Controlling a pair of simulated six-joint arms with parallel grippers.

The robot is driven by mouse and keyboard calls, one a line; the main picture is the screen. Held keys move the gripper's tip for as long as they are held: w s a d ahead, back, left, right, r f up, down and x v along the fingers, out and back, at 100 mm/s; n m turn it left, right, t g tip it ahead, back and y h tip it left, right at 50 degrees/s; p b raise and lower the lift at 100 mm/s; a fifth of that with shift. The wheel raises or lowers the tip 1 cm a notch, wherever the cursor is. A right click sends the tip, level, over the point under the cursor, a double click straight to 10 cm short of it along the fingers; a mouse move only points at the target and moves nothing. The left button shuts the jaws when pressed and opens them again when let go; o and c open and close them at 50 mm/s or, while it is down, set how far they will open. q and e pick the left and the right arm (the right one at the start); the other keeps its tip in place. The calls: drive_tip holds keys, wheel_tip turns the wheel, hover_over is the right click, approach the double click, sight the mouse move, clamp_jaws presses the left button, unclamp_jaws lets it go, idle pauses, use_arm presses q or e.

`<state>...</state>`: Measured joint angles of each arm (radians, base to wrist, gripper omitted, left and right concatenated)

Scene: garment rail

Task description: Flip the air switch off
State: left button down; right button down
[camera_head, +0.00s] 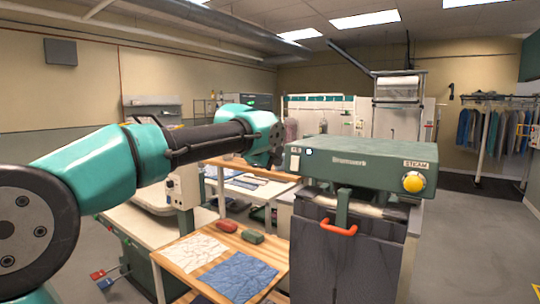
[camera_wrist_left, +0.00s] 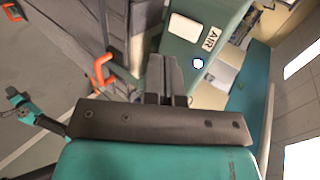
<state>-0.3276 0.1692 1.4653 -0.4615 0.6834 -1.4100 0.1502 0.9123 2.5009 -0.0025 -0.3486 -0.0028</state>
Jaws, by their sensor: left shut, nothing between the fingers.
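The air switch is a small pale round knob (camera_head: 309,152) on the left part of the green press head's front face. In the left wrist view the knob (camera_wrist_left: 198,63) sits beside the AIR label (camera_wrist_left: 211,39). My left gripper (camera_head: 277,152) is just left of the press head, close to the switch. In the left wrist view its fingers (camera_wrist_left: 162,75) are shut and empty, a little left of the knob, with no contact visible. A small teal and black part at that view's left edge looks like my right gripper (camera_wrist_left: 22,102); its fingers are too small to read.
The press head (camera_head: 340,160) carries a yellow button (camera_head: 413,182) beside a STEAM label. An orange handle (camera_head: 338,230) sticks out below it. A wooden table (camera_head: 200,283) with folded cloths stands lower left. Open floor lies at the right.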

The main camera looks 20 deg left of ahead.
sight(294, 169)
use_arm(q)
drive_tip(key=x, duration=0.5)
drive_tip(key=r+x, duration=0.1)
drive_tip(key=x, duration=0.1)
drive_tip(key=shift+w+d+f, duration=0.1)
drive_tip(key=shift+w+d, duration=0.05)
drive_tip(key=shift+w, duration=0.45)
drive_tip(key=shift+w+d, duration=0.1)
drive_tip(key=shift+w, duration=0.4)
